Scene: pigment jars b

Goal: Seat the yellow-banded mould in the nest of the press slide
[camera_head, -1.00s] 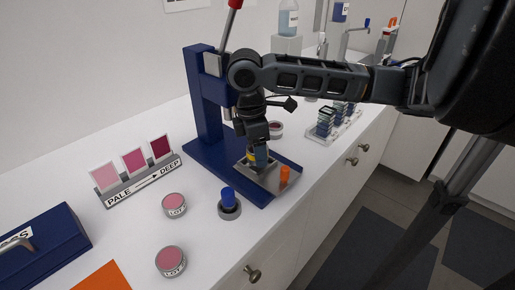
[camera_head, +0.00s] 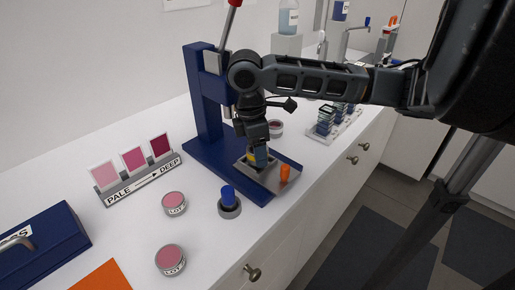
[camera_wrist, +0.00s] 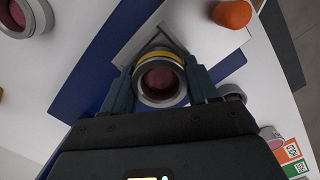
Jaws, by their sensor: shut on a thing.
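The yellow-banded mould (camera_wrist: 160,82) is a round metal cup with a yellow band and dark pink contents. My gripper (camera_wrist: 163,95) is shut on it, one finger on each side. In the head view my gripper (camera_head: 258,155) points down over the metal slide (camera_head: 270,183) of the blue press, and the mould is mostly hidden, only a bit of yellow showing. The slide also shows in the wrist view (camera_wrist: 205,25), with an angular nest edge just beyond the mould. I cannot tell whether the mould is fully down in the nest.
The blue press (camera_head: 208,100) has a red-tipped lever. An orange knob (camera_head: 285,173) stands on the slide's front end. Two pink jars (camera_head: 174,203) lie further left. A rack of dark pieces (camera_head: 328,120) is behind right.

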